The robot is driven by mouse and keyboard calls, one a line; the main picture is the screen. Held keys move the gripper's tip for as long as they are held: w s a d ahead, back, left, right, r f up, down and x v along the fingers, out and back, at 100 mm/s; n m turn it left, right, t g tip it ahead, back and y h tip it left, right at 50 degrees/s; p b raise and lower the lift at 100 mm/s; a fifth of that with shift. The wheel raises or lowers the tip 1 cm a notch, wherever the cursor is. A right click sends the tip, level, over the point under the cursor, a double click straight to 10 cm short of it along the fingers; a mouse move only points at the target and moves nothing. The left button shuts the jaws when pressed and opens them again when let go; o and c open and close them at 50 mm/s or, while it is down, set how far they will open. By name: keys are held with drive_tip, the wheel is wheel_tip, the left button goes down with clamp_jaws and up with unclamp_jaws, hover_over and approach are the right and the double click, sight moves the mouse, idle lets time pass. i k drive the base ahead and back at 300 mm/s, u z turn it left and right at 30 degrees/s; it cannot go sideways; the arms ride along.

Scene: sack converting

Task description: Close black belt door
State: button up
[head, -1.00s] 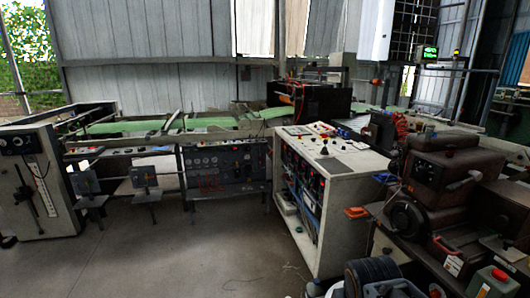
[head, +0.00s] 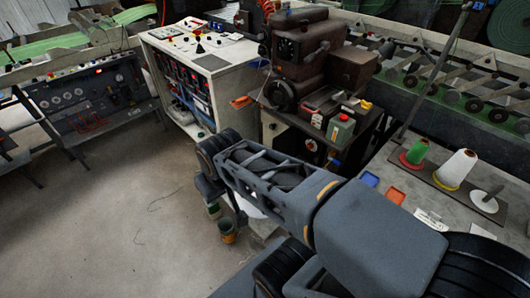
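I cannot pick out a black belt door for certain in the head view. A dark brown machine (head: 308,55) with rounded housings stands on a bench at the upper middle. No open door shows clearly on it. My dark grey arm reaches from the lower right toward the middle and hides part of the bench front and floor. My gripper cannot be made out at the end of the arm.
A white control cabinet (head: 216,92) with an open-looking front stands left of the brown machine. A grey gauge panel (head: 88,100) is farther left. Thread cones, including a green one (head: 418,151), stand on the table at right. The floor (head: 125,215) at left is clear.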

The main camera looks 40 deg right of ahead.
sight(283, 144)
drive_tip(key=u, duration=1.2)
drive_tip(key=i, duration=2)
drive_tip(key=z, duration=4.1)
